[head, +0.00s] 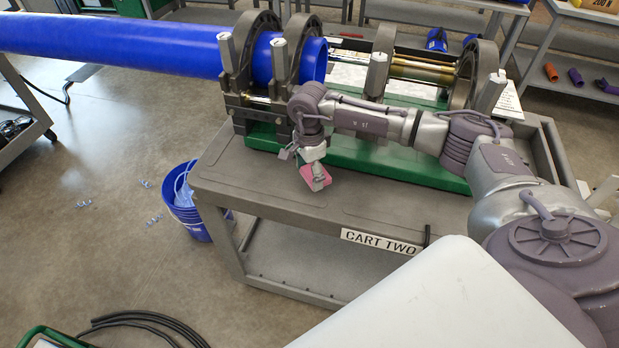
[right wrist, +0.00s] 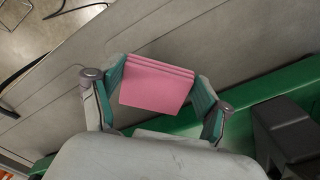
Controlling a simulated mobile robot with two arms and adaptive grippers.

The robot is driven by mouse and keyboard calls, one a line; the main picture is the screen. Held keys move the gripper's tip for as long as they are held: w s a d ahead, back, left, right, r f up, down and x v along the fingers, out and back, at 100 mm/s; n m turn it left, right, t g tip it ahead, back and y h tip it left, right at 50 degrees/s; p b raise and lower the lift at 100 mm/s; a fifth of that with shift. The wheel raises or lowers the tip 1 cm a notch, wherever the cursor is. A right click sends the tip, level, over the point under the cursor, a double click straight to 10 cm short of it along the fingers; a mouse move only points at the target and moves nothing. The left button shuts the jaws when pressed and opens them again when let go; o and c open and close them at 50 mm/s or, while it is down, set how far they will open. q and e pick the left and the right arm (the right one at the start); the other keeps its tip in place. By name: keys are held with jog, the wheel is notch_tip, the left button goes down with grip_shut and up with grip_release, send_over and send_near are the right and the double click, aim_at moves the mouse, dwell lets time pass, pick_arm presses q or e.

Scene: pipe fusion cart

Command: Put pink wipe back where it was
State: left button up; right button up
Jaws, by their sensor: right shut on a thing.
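The pink wipe (head: 315,177) is a small folded pink cloth. It is held in my right gripper (head: 312,167), above the grey top of the cart labelled CART TWO (head: 400,205). In the right wrist view the wipe (right wrist: 158,83) sits between the two green-padded fingers of the right gripper (right wrist: 160,90), which are shut on it. Whether the wipe touches the cart top cannot be told. My left gripper is not in view.
The green-based fusion machine (head: 365,163) stands on the cart behind my right arm, clamping a long blue pipe (head: 110,45). A blue bucket (head: 186,205) stands on the floor left of the cart. The cart's front top strip is clear.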

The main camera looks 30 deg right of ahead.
aim_at(309, 174)
notch_tip(309, 174, down, 3)
jog(key=shift+f, duration=0.25)
jog(key=o, duration=1)
jog(key=shift+r, duration=0.1)
jog(key=shift+r, duration=0.1)
jog(key=shift+r+p, duration=0.25)
jog(key=shift+p, duration=0.1)
notch_tip(309, 174, up, 10)
jog(key=b, duration=0.3)
jog(key=shift+r, duration=0.85)
